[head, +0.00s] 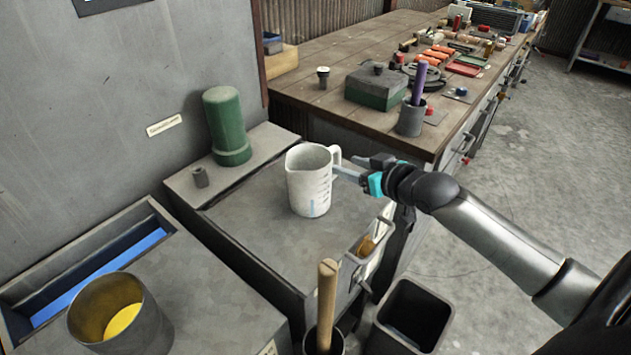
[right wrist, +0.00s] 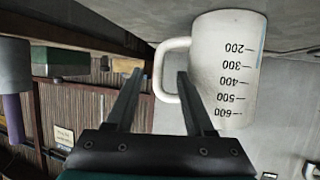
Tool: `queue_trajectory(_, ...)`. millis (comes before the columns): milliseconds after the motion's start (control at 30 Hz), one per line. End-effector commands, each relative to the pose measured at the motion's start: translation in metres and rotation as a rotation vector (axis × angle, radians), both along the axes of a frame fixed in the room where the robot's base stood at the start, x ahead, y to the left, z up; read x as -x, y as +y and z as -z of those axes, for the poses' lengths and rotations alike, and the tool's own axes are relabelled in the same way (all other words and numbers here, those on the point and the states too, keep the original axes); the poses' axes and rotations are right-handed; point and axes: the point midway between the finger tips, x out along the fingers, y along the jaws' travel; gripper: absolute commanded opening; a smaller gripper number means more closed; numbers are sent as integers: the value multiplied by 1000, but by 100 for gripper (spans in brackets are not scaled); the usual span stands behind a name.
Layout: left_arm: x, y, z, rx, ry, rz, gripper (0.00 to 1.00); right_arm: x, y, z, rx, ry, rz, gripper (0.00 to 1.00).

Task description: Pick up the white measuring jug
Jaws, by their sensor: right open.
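The white measuring jug (head: 310,182) stands upright on a grey bench top in the head view, its handle turned to the right. It also shows in the right wrist view (right wrist: 222,75), upside down in the picture, with dark volume marks from 200 to 600. My right gripper (head: 352,168) reaches in from the right at the height of the handle. In the right wrist view its two fingers (right wrist: 156,85) are apart, with the handle's outer part between or just beyond their tips. Whether they touch the handle I cannot tell. My left gripper is out of view.
A metal pot with yellow contents (head: 118,318) is at front left. A wooden workbench (head: 330,82) with tools is behind. A dark bin (head: 411,316) stands below right.

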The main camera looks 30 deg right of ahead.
Motion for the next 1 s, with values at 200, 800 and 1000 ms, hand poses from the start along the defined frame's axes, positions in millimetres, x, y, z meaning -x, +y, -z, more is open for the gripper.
queue_trajectory(200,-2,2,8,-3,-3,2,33,-15,0,6,-2,-2,2,53)
queue_trajectory(800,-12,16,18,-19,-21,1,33,-48,3,19,0,0,0,53)
queue_trajectory(1000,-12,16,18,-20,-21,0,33,-48,3,19,0,0,0,39)
